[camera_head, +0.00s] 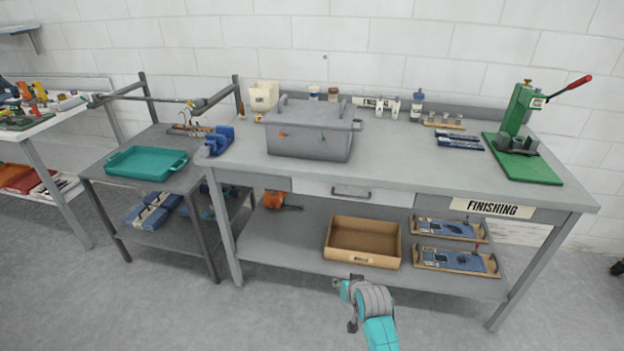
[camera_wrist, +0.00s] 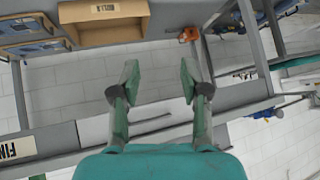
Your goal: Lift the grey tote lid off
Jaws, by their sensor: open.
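The grey tote (camera_head: 308,144) stands on the left half of the finishing bench, with its grey lid (camera_head: 312,113) on top. Small orange-red marks show on the tote's front. My gripper (camera_head: 347,291) is low in the head view, in front of the bench and well apart from the tote. In the wrist view my gripper (camera_wrist: 159,80) has its two fingers spread, with nothing between them. The tote and lid are not seen in the wrist view.
A blue vise (camera_head: 218,141) is left of the tote, and a white tub (camera_head: 264,96) stands behind it. A green press (camera_head: 520,130) is at the bench's right end. The benchtop between is mostly clear. A cardboard bin (camera_head: 363,262) sits on the lower shelf.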

